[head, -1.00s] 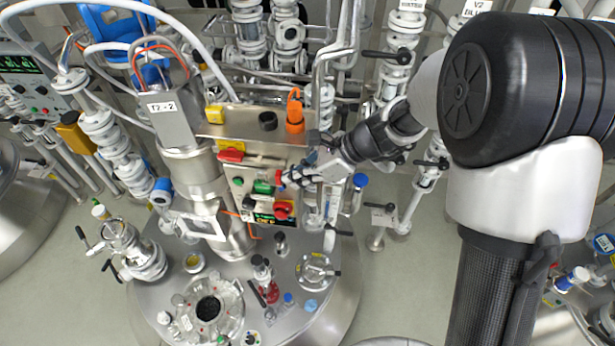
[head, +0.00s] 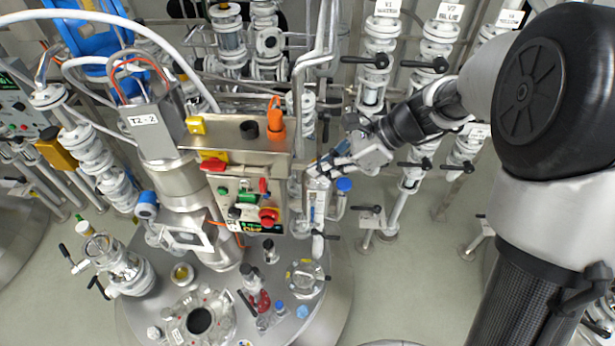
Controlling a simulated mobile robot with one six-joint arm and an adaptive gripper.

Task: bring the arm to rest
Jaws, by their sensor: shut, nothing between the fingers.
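My gripper (head: 316,168) is at the end of my arm, which reaches in from the right of the head view. The gripper points left and is shut with nothing in it. Its fingertips are just right of the control box (head: 226,185), with a gap that looks small; the exact depth is hard to tell.
The round steel reactor lid (head: 325,290) lies below, with fittings and small bottles. Pipes with valves (head: 371,85) stand behind my arm. Bare floor (head: 410,290) shows at lower right.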

